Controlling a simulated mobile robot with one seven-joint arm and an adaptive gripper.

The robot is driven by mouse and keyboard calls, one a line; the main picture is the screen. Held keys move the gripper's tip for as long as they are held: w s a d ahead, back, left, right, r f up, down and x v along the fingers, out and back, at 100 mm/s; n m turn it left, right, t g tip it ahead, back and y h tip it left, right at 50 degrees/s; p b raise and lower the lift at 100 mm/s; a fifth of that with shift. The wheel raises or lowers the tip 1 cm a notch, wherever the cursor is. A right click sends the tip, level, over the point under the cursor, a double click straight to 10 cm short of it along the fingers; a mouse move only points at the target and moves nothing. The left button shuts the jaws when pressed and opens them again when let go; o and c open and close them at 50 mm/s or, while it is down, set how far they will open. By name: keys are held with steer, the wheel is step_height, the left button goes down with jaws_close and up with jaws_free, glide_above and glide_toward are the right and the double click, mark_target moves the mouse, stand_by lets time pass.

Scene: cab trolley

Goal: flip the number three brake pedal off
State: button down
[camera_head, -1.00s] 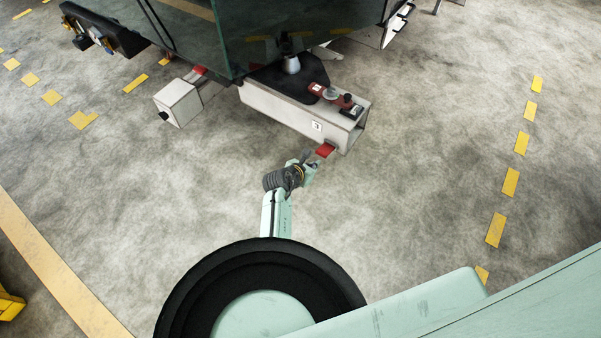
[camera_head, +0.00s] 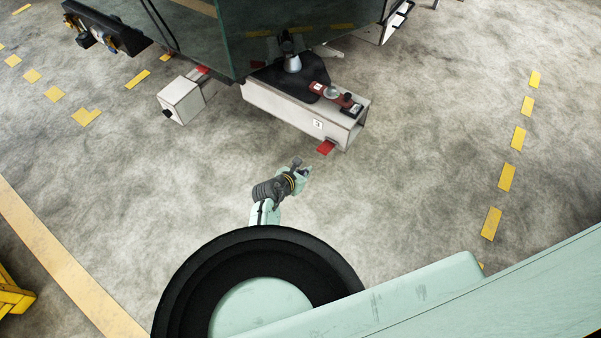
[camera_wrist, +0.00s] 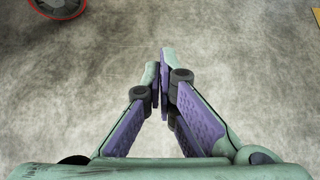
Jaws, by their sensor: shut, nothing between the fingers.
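The number three brake pedal is a small red flap (camera_head: 326,147) at the lower edge of the pale trolley beam (camera_head: 290,115), just below and right of a white label with a 3 (camera_head: 318,124). My gripper (camera_head: 306,171) is in front of the beam, below and left of the pedal in the head view, with a clear gap between them. In the wrist view my gripper (camera_wrist: 163,65) has its fingers together over bare floor, with nothing between them. I cannot tell the pedal's exact tilt.
Another red pedal (camera_head: 203,70) is by a white box-shaped beam end (camera_head: 181,100) at the left. A red-and-black part (camera_head: 336,95) sits on the beam. The floor around my gripper is clear.

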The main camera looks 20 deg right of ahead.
steer(key=shift+v, duration=1.65)
